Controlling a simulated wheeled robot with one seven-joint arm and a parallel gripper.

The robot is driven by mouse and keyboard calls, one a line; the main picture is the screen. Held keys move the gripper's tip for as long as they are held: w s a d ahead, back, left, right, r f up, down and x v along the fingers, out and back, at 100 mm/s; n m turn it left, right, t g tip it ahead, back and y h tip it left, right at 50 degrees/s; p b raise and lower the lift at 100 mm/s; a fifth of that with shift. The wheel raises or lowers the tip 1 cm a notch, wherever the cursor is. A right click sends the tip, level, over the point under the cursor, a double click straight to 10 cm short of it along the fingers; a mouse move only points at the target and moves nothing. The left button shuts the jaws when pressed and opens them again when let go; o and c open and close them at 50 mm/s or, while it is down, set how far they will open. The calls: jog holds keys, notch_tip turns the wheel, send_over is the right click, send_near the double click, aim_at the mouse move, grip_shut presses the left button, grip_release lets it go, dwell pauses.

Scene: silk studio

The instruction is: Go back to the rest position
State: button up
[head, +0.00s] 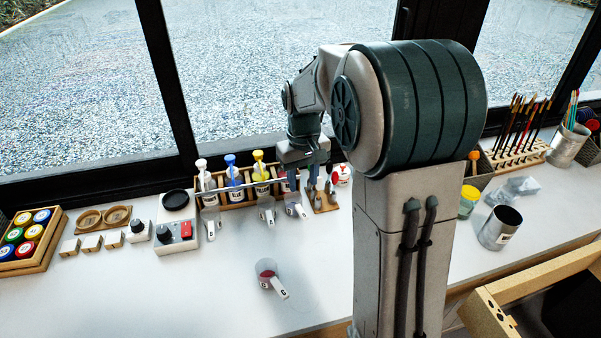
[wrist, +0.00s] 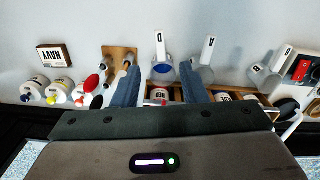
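My gripper (head: 303,178) hangs fingers-down over the right end of the bottle rack by the window. In the wrist view my gripper (wrist: 160,72) shows two blue-grey fingers spread apart with nothing clasped between them. A bottle with a red label (wrist: 158,96) appears between the fingers, lower in the picture; the gripper and the view angle hide part of it. A cup with blue contents (wrist: 163,71) shows beyond the fingertips. The arm rises from the right of the table and reaches toward the window.
The wooden rack (head: 222,203) holds white, blue and yellow bottles. Several handled cups stand before it; one with red contents (head: 267,275) stands further forward. The front middle table (head: 210,290) is mostly clear.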

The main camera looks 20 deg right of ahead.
jog(key=s+a+r+m+t, duration=0.1)
jog(key=s+r+m+t, duration=0.1)
jog(key=s, duration=1.9)
jog(key=shift+r+t, duration=0.5)
jog(key=shift+r, duration=0.2)
